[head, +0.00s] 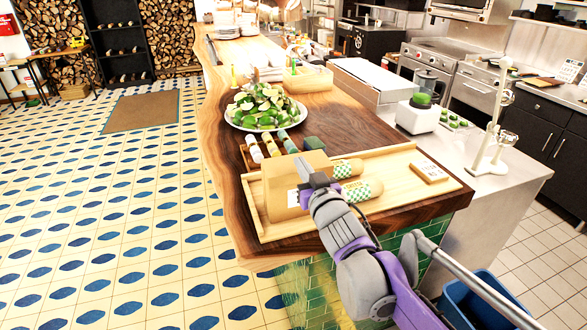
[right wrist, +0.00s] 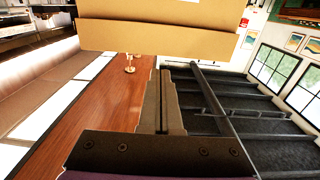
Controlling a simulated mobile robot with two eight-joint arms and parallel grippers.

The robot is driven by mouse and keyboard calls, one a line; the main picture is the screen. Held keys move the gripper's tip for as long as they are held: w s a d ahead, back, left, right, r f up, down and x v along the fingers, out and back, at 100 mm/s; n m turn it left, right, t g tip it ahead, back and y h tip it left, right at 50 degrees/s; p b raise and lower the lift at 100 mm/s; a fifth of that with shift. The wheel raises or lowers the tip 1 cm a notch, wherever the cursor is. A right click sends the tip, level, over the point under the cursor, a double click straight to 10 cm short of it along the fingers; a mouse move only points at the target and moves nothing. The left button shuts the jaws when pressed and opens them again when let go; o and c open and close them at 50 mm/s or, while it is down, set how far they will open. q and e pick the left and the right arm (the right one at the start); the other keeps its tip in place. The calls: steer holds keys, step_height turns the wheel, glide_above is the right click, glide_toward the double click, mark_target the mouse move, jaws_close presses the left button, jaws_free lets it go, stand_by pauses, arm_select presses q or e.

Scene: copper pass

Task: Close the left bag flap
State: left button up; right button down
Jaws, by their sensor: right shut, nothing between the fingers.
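A tan paper bag (head: 280,183) stands at the left part of the wooden tray (head: 258,222), with a pale label on its near side. My right gripper (head: 306,172) is at the bag, its fingertips in front of the upper part, so some of the top and flap edges is hidden. In the right wrist view the tan bag (right wrist: 160,35) fills the top, just beyond the fingers (right wrist: 160,95), which are shut together with nothing between them. I cannot tell whether they touch the bag. How far the left flap stands open is not clear. My left gripper is not in view.
Two wrapped rolls (head: 362,190) lie right of the bag on the tray, with a small wooden block (head: 429,171) farther right. A bowl of green pieces (head: 262,107) and several small bottles (head: 271,145) stand behind. The counter's front edge is close to the tray.

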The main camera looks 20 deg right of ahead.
steer(key=shift+s+d+f+t+b, duration=0.15)
steer(key=shift+f+t+b, duration=0.55)
steer(key=shift+t, duration=0.85)
steer(key=shift+s+f+t+b, duration=0.1)
steer(key=shift+f+t+b, duration=0.15)
steer(key=shift+f+t, duration=1)
steer(key=shift+r+t, duration=0.3)
steer(key=shift+r, duration=0.05)
